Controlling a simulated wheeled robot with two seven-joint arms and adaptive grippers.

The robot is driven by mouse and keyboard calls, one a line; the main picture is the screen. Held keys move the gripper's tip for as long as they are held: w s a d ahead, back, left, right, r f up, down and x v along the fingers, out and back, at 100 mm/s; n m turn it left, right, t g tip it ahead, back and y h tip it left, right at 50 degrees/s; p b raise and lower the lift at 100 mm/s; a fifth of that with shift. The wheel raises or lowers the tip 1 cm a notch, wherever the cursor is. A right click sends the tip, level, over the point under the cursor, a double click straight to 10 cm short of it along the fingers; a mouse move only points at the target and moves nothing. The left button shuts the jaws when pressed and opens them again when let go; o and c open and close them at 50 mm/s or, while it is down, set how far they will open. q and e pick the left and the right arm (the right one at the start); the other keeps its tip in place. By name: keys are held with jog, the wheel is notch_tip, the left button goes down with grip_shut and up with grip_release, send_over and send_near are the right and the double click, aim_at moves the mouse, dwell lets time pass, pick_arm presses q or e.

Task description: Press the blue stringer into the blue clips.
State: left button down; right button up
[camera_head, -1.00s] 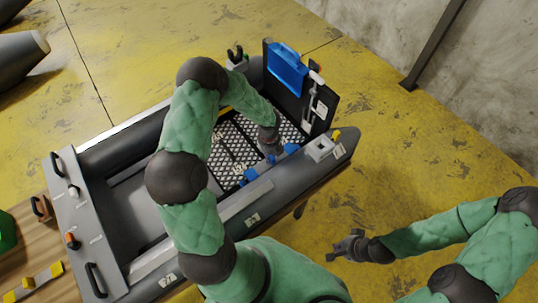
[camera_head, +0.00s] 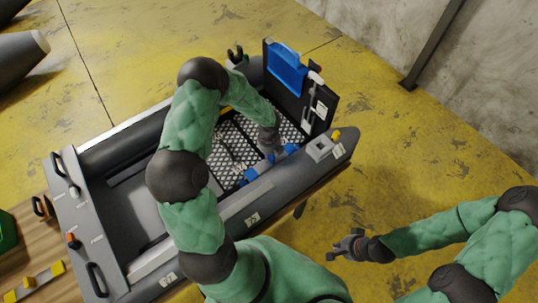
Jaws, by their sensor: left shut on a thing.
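Blue parts show along the inner side of the boat's near tube: a blue clip (camera_head: 250,174) on the left and a blue clip (camera_head: 291,149) on the right. A small bit of blue between them, at my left fingertips, appears to be the blue stringer (camera_head: 270,158). My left gripper (camera_head: 271,152) reaches down into the boat and is shut on it. The gripper and arm hide much of the stringer, and I cannot tell whether it sits in the clips. My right gripper (camera_head: 345,246) is open and empty above the yellow floor, right of the boat.
The grey inflatable boat (camera_head: 240,212) has a perforated floor panel (camera_head: 228,150) and a dark transom (camera_head: 318,101) with a blue pad (camera_head: 285,67). A wooden bench (camera_head: 45,250) stands at lower left. The floor around my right gripper is clear.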

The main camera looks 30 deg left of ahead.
pick_arm(q)
jog(key=shift+f+b, duration=0.85)
jog(key=shift+f, duration=0.45)
jog(key=shift+p, duration=0.3)
dwell(0.5)
jog(key=shift+f, duration=0.25)
dwell(0.6)
jog(key=c, duration=1)
grip_release()
jog(key=shift+c, duration=0.2)
notch_tip(320, 180, up, 12)
